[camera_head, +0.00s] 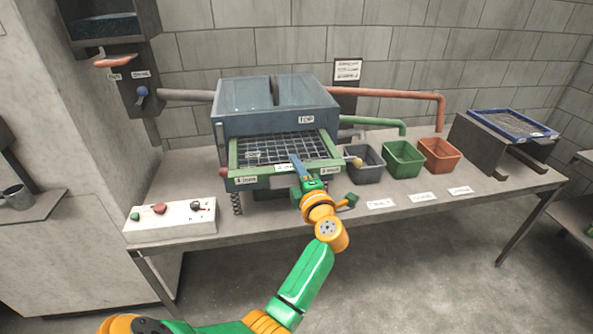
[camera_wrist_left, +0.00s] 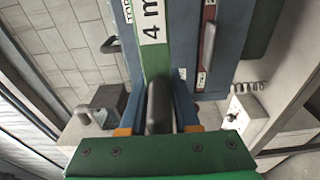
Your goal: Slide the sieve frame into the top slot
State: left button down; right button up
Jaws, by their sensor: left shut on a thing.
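The sieve frame (camera_head: 234,157) is green with a wire mesh. It sticks out of the front of the blue-grey sieve machine (camera_head: 243,119), below the label TOP, with its back part hidden under the housing. My left gripper (camera_head: 297,166) is at the frame's front edge. In the left wrist view, its blue fingers (camera_wrist_left: 164,106) are shut on the dark handle (camera_wrist_left: 159,108) of the green frame (camera_wrist_left: 153,60), which has a "4 mm" label. How deep the frame sits in the slot is hidden. My right gripper is not in view.
A white control box (camera_head: 172,219) with knobs stands at the table's left. Grey (camera_head: 362,164), green (camera_head: 403,159) and orange-red (camera_head: 439,155) bins stand right of the machine. A blue-rimmed sieve (camera_head: 513,124) lies on a dark stand (camera_head: 484,149) at the far right.

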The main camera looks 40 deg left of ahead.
pick_arm(q)
jog(key=shift+a+r, duration=0.1)
jog(key=c, duration=0.6)
grip_release()
jog(key=shift+o, duration=0.2)
jog(key=shift+s+d, duration=0.1)
jog(key=shift+d, duration=0.15)
jog(key=p+v, duration=0.2)
jog(key=v, duration=0.4)
jog(key=shift+s+d+r+p, duration=0.1)
jog(key=shift+p, duration=0.25)
jog(key=shift+s+d, duration=0.15)
jog(key=shift+d, duration=0.05)
